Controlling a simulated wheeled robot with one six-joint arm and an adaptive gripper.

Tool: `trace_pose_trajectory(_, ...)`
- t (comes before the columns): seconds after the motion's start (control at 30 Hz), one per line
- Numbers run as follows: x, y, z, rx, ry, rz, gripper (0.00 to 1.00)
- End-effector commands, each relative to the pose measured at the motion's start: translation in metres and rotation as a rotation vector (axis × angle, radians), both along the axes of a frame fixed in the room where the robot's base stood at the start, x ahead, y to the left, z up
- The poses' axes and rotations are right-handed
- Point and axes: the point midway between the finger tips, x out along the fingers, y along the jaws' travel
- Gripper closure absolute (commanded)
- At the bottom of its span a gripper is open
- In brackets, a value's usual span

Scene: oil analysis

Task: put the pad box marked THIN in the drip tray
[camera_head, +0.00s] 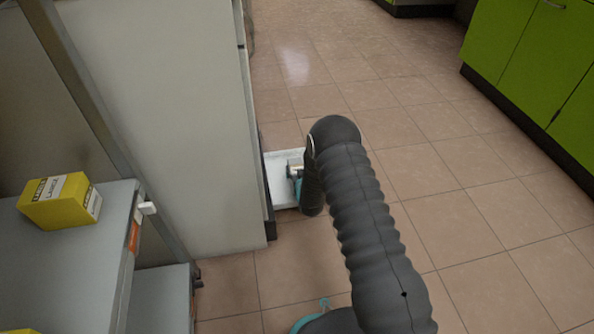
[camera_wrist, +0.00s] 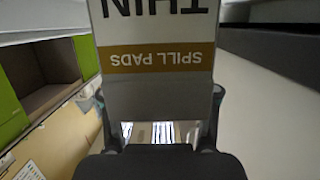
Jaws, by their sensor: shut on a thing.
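The pad box marked THIN (camera_wrist: 157,88) fills the upper middle of the wrist view, its lettering upside down, with a brown band reading SPILL PADS. My gripper (camera_wrist: 160,100) is shut on it, a finger at each side. In the head view my own arm hides the gripper and the box. A white, flat, tray-like thing (camera_head: 279,176) shows low beside the grey cabinet, partly behind my arm; I cannot tell whether it is the drip tray. No tray can be made out for sure in the wrist view.
A yellow box with a white label (camera_head: 60,202) stands on a grey shelf (camera_head: 60,270) at the left. A tall grey cabinet (camera_head: 180,120) stands beside my arm. Green cabinets (camera_head: 535,60) line the upper right. The tiled floor (camera_head: 450,190) between is clear.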

Motion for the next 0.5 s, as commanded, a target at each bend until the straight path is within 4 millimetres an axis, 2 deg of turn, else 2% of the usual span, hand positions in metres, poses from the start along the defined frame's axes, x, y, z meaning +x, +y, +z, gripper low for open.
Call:
trace_pose_trajectory(0.3,0.0006,0.0001,-0.001,0.001,-0.002,0.0,0.81)
trace_pose_trajectory(0.33,0.0005,0.0,-0.001,0.001,-0.002,0.0,0.35)
trace_pose_trajectory(0.4,0.0005,0.0,-0.0009,0.001,-0.002,0.0,0.18)
trace_pose_trajectory(0.5,0.0004,0.0,-0.001,0.001,-0.002,0.0,0.15)
